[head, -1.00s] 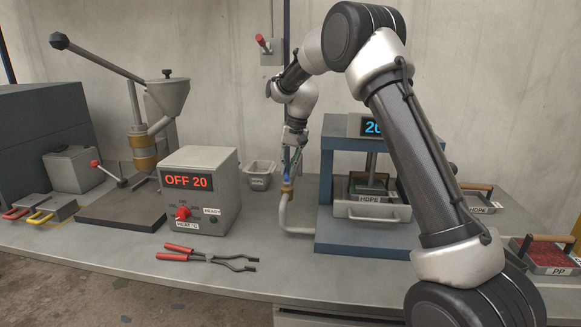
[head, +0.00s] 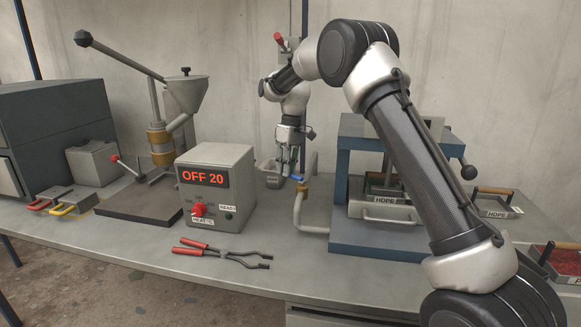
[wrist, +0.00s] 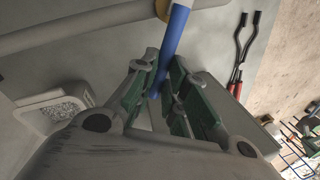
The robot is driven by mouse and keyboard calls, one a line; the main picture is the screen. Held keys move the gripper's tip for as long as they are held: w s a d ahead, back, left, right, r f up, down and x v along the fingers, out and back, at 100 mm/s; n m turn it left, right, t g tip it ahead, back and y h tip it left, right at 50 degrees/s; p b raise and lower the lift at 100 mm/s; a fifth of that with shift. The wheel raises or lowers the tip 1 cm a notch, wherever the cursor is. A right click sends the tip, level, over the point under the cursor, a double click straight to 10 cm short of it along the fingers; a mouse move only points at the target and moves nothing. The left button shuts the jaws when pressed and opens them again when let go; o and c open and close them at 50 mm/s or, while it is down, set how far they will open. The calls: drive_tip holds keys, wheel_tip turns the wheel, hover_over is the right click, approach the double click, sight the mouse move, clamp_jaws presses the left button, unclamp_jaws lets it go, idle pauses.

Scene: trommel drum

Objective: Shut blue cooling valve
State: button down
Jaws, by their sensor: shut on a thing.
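The blue cooling valve lever (wrist: 173,38) shows in the wrist view as a straight blue bar coming off a brass-coloured fitting at the top. It runs down between the green pads of my gripper (wrist: 161,76), which is shut on it. In the head view, my gripper (head: 290,164) points down beside the bent grey pipe (head: 298,212), left of the blue press (head: 345,236). A small part of the blue lever (head: 297,178) shows there, next to the brass fitting at the pipe's top. My fingers partly hide the lever.
A control box (head: 214,187) reading OFF 20 stands left of the pipe. Red-handled tongs (head: 222,252) lie in front. A small grey bin (head: 268,178) sits behind my gripper; it shows granules in the wrist view (wrist: 50,112). The bench front between tongs and press is clear.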

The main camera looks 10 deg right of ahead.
drive_tip(key=shift+s+a+n+g+h, duration=0.15)
drive_tip(key=shift+s+a+n, duration=0.25)
drive_tip(key=shift+n, duration=0.45)
drive_tip(key=shift+s+a+n+g+h, duration=0.1)
drive_tip(key=shift+s+a+n, duration=0.2)
drive_tip(key=shift+n, duration=0.6)
drive_tip(key=shift+s+a+n+g+h, duration=0.15)
drive_tip(key=shift+s+a+n, duration=0.25)
drive_tip(key=shift+n, duration=0.45)
drive_tip(key=shift+s+d, duration=0.1)
drive_tip(key=c, duration=1.5)
unclamp_jaws()
drive_tip(key=shift+o, duration=0.2)
drive_tip(key=v, duration=1.2)
drive_tip(key=shift+s, duration=0.1)
